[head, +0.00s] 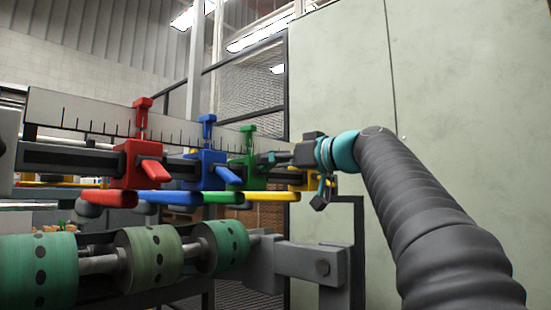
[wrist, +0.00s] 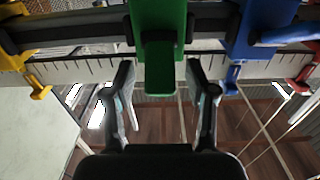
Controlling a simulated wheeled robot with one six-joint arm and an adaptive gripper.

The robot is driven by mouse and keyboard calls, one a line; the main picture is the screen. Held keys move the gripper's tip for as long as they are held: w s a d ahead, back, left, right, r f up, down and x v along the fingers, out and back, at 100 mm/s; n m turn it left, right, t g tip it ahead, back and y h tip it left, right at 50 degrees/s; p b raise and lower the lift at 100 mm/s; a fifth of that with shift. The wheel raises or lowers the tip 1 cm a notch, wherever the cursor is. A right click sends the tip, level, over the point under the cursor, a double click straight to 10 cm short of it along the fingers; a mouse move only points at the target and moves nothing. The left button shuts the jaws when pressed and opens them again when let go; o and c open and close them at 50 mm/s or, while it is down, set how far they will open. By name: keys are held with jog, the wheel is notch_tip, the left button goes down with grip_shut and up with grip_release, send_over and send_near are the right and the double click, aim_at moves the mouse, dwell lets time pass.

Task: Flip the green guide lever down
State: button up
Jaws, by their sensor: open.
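The green guide (head: 250,176) sits on the dark rail between the blue and yellow guides in the head view. In the wrist view its green body (wrist: 158,18) is at the top centre, and its green lever (wrist: 160,78) extends from it between my fingers. My gripper (head: 270,158) comes in from the right at the green guide's height. In the wrist view my gripper (wrist: 164,82) is open, with one finger on each side of the lever and a visible gap on both sides. The lever itself is not clear in the head view, where my gripper is close to it.
The red guide (head: 138,165) and blue guide (head: 208,170) are left of the green one, with their levers sloping down. The yellow guide (head: 303,180) is close below my gripper. Green rollers (head: 160,250) lie below the rail. A pale wall panel (head: 340,80) stands behind.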

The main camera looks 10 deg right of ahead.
jog(key=shift+w+a, duration=0.1)
grip_shut()
